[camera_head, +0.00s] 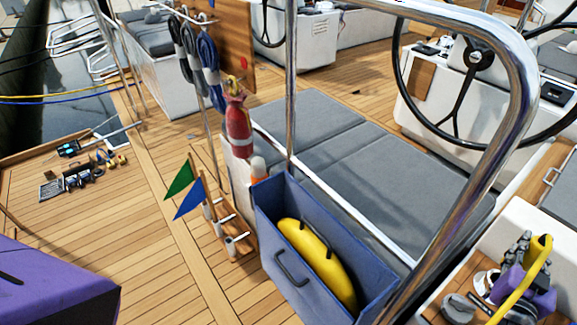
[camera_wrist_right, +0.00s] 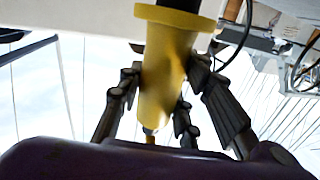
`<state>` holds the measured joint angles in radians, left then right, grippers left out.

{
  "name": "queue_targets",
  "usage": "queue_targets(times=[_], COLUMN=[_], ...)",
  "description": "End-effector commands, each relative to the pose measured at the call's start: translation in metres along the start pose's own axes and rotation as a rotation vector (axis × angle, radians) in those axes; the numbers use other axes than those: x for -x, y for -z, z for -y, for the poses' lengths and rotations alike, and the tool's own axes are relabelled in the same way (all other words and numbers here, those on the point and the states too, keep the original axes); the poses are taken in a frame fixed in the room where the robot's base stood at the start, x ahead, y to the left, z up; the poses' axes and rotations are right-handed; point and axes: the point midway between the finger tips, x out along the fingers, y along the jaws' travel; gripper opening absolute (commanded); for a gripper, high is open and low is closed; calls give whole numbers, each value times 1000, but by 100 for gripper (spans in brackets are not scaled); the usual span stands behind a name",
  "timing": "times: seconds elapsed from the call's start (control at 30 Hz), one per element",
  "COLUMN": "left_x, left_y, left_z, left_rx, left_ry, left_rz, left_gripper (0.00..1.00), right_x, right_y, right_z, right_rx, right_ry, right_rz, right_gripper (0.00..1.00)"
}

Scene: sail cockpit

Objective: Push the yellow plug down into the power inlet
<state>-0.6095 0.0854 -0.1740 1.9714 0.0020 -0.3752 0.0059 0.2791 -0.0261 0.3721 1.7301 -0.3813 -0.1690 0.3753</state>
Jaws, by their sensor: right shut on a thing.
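The yellow plug (camera_head: 541,243) shows at the right edge of the head view, with a yellow cable (camera_head: 513,297) arching down from it. My right gripper (camera_head: 519,250), purple with dark grey fingers, is shut on the plug. In the right wrist view the fingers grip both sides of the yellow plug body (camera_wrist_right: 165,75). Its wide yellow flange and a black end (camera_wrist_right: 180,5) lie toward the white surface at the top. The power inlet is not clearly seen; grey round fittings (camera_head: 459,308) sit beside the gripper. I cannot tell whether the plug is seated. My left gripper's fingers are not in view.
A steel rail (camera_head: 520,80) crosses in front of the gripper's area. A blue bin (camera_head: 275,225) with a yellow item (camera_head: 318,262) stands left of it. Grey cushions (camera_head: 375,170) and a steering wheel (camera_head: 455,130) are behind.

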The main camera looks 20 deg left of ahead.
Motion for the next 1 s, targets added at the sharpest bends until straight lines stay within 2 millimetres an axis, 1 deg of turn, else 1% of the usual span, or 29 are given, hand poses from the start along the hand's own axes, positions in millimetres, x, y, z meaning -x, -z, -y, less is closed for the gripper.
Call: queue_targets(times=[0.03, 0.1, 0.3, 0.43, 0.57, 0.77, 1.0], left_x=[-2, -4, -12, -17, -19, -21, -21], left_y=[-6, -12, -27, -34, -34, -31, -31], left_z=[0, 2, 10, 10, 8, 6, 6], left_rx=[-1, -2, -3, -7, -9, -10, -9], left_ry=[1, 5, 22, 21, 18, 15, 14], left_rz=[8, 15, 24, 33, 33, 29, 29], left_gripper=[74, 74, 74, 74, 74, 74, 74], right_x=[0, 0, 0, -1, -2, -2, -2], right_y=[-8, -14, -36, -48, -52, -50, -50], right_z=[0, 0, 0, 0, 0, 0, 0], right_rx=[1, 1, 2, 2, 1, -1, -1], right_ry=[1, 1, 1, 2, 2, 2, 2], right_rz=[3, 4, 5, 3, 0, -4, -3], right_gripper=[0, 0, 0, 0, 0, 0, 0])
